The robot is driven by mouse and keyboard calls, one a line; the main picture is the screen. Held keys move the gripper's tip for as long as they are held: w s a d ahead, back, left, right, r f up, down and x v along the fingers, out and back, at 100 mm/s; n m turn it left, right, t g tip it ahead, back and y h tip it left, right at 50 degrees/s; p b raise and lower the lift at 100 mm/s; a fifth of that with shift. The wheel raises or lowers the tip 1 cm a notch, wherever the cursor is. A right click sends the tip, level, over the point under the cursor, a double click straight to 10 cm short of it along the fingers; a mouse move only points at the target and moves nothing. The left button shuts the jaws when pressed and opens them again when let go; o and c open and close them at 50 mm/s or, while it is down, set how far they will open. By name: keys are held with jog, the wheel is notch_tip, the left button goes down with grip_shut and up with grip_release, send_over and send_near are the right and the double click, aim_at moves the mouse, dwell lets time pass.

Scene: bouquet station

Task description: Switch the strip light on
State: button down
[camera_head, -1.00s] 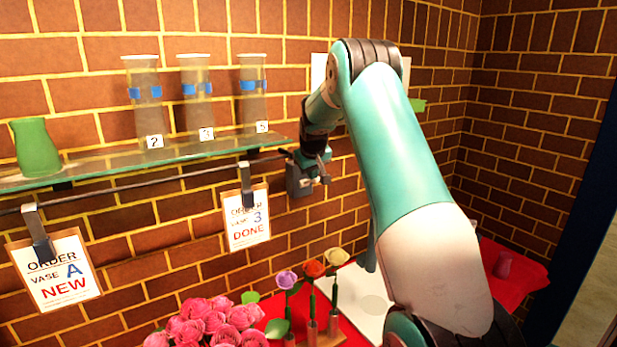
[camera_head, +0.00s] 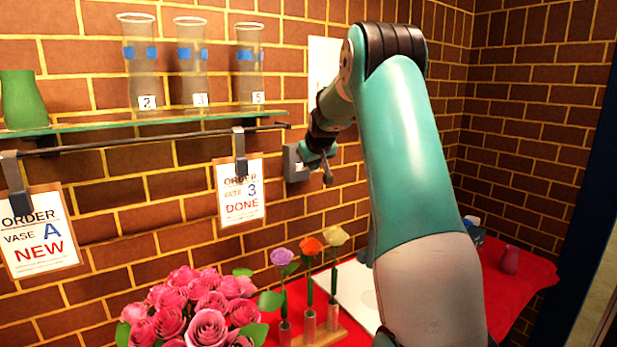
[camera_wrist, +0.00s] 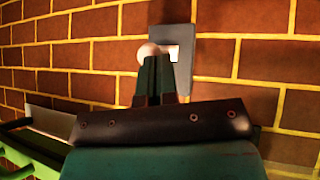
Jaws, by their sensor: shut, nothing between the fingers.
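A grey wall switch box (camera_head: 294,164) is fixed to the brick wall below the right end of the shelf. A small lever with a round knob (camera_head: 328,177) sticks out from it, low in the head view. My gripper (camera_head: 318,158) is at the switch, its fingers shut and empty. In the wrist view the shut fingertips (camera_wrist: 156,62) overlap the round knob (camera_wrist: 146,49), in front of the grey switch plate (camera_wrist: 182,68). Whether they touch the knob I cannot tell. The strip light itself is not visible.
A glass shelf (camera_head: 120,127) holds several clear vases and a green vase (camera_head: 21,101). Order cards (camera_head: 240,192) hang from the rail (camera_head: 150,138) below it. Pink roses (camera_head: 195,310) and single flowers in a wooden stand (camera_head: 318,335) are below. A white board (camera_head: 350,290) lies on the red cloth.

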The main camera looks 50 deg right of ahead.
jog(key=f+b, duration=0.1)
jog(key=f+t+b, duration=0.1)
jog(key=b, duration=0.1)
jog(key=f+b, duration=0.1)
jog(key=b, duration=0.1)
jog(key=shift+s+a+f+h, duration=0.1)
jog(key=shift+s+f+h, duration=0.1)
jog(key=shift+s+h, duration=0.15)
jog(key=shift+r+p, duration=0.4)
jog(key=shift+r, duration=0.4)
jog(key=shift+s, duration=0.1)
